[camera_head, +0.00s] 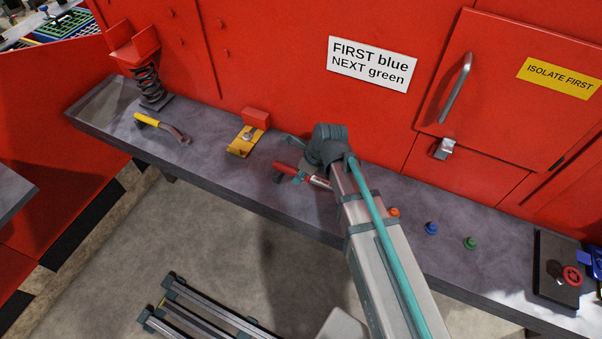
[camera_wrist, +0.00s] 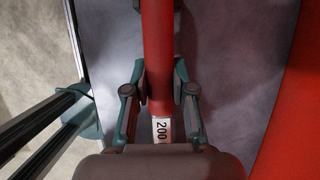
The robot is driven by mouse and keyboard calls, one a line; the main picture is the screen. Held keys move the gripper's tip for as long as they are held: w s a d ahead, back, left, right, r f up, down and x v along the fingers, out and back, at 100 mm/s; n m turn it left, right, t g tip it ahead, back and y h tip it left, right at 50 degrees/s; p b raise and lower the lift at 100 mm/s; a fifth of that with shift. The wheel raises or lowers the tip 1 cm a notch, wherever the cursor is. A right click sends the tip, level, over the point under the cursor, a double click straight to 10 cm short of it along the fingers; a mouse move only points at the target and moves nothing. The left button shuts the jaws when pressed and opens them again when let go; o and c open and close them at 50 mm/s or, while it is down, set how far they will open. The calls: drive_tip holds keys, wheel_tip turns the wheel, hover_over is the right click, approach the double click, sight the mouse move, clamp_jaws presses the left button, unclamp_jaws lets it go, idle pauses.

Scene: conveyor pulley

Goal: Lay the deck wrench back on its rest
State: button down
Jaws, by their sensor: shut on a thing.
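The deck wrench appears to be the red-handled tool (camera_head: 288,168) at my gripper (camera_head: 301,175), with a pale label near one end. In the wrist view its red bar (camera_wrist: 157,50) runs upright between the two fingers of my gripper (camera_wrist: 160,90). They are shut on it from both sides, just above a white label reading 200. The tool's far end is out of the wrist view and partly hidden in the head view. I cannot tell whether it touches the bench. A yellow bracket (camera_head: 239,148) by a red block (camera_head: 256,118) stands left of it; I cannot tell if this is the rest.
A yellow-handled tool (camera_head: 148,120) lies on the grey bench (camera_head: 215,180) at left, near a coil spring (camera_head: 150,84). Orange, blue (camera_head: 431,228) and green (camera_head: 470,243) buttons are to the right. A red panel wall (camera_head: 280,60) rises behind.

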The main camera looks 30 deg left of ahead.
drive_tip(key=shift+f, duration=0.95)
idle(0.8)
drive_tip(key=c, duration=0.9)
unclamp_jaws()
drive_tip(key=shift+p+v, duration=2.65)
drive_tip(key=shift+v, duration=1.35)
